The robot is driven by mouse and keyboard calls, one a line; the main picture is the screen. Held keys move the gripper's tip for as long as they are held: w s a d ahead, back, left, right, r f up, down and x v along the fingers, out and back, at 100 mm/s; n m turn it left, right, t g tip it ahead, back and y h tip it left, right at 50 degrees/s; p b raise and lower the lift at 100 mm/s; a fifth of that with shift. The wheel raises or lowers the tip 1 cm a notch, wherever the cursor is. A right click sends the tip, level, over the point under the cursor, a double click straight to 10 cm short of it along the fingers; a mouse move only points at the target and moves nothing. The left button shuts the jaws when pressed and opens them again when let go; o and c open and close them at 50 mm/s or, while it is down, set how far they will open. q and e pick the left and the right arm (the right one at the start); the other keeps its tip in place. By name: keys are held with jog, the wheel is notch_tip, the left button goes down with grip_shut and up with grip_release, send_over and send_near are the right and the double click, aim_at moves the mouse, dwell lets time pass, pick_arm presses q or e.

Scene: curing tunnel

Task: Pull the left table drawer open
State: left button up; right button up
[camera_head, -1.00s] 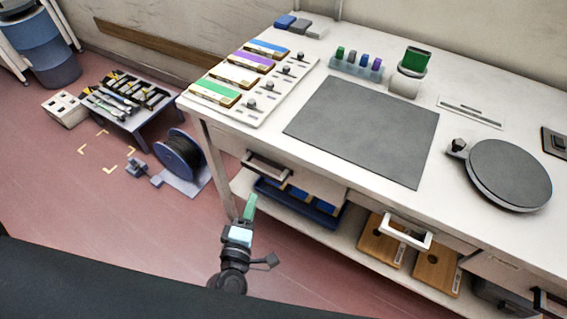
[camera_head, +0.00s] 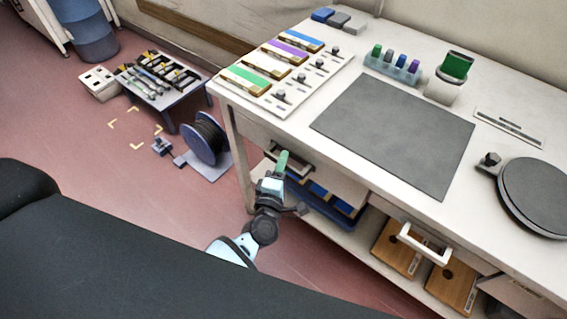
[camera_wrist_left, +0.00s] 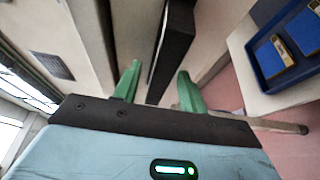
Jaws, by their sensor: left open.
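The left table drawer has a pale front (camera_head: 330,182) under the left part of the white worktable (camera_head: 300,105). It looks closed. Its dark bar handle (camera_head: 297,164) is partly hidden behind my left gripper (camera_head: 281,162). In the left wrist view the dark handle (camera_wrist_left: 174,48) runs away from the camera between the two green fingers of my left gripper (camera_wrist_left: 157,88). The fingers are open, one on each side of the bar, and gaps show beside it. I cannot tell how deep the bar sits between them. My right gripper is not in view.
A second drawer has a white handle (camera_head: 425,245). Below the left drawer a blue bin (camera_head: 325,210) stands on the lower shelf (camera_head: 350,238). A cable reel (camera_head: 205,140) stands on the floor left of the table. The red floor in front of the table's left leg is clear.

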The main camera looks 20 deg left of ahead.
pick_arm(q)
jog(key=shift+w, duration=0.35)
jog(key=shift+c, duration=0.3)
grip_shut()
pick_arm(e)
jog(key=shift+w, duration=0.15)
pick_arm(q)
jog(key=s+a, duration=0.4)
jog(key=s, duration=0.7)
jog(key=s+a+p, duration=0.1)
jog(key=s+a, duration=0.3)
jog(key=s, duration=0.7)
jog(key=shift+s+a, duration=0.15)
jog(key=shift+s, duration=0.25)
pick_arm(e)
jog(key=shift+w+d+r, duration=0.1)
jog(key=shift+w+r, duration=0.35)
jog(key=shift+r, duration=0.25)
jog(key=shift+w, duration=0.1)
